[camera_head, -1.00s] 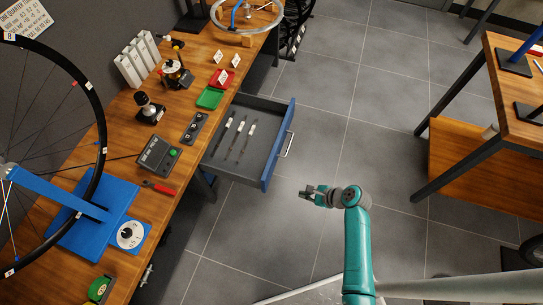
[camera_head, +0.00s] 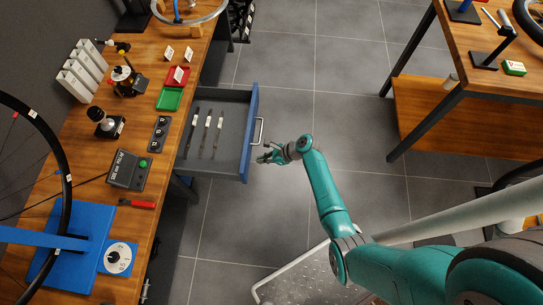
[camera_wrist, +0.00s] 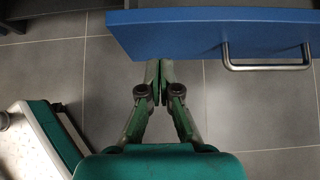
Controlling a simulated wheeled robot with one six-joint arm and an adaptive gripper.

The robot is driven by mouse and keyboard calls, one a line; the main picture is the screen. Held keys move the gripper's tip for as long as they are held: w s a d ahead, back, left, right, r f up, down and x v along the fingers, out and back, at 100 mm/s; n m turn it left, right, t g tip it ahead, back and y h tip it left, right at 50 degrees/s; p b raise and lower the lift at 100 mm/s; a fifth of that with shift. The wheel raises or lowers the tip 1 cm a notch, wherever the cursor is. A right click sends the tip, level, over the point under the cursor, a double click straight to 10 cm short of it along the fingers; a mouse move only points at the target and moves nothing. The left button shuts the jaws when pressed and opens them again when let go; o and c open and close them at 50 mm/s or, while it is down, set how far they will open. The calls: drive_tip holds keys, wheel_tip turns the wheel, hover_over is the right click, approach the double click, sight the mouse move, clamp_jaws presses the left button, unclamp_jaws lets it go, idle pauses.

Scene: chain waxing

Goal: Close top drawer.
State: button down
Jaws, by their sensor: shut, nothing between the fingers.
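The top drawer (camera_head: 216,163) is pulled out from the workbench's right side, with several slim tools lying inside. Its blue front (camera_head: 250,135) carries a metal bar handle (camera_head: 259,131). In the wrist view the blue front (camera_wrist: 190,36) spans the top, with the handle (camera_wrist: 266,66) to the right. My gripper (camera_head: 264,156) is shut and empty, close to the outer face of the drawer front, just below the handle in the head view. In the wrist view my fingertips (camera_wrist: 160,64) reach the front's edge, left of the handle; I cannot tell whether they touch it.
The wooden workbench (camera_head: 97,205) on the left holds a green tray (camera_head: 169,99), a red tray (camera_head: 176,76), a control box (camera_head: 128,170) and a wheel stand. Another table (camera_head: 500,75) stands at the upper right. The tiled floor between is clear.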

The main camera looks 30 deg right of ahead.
sight(246, 161)
drive_tip(key=shift+w+a+f, duration=0.1)
drive_tip(key=shift+w+a, duration=0.5)
drive_tip(key=shift+a, duration=0.3)
drive_tip(key=shift+w+a, duration=0.6)
drive_tip(key=shift+a, duration=0.25)
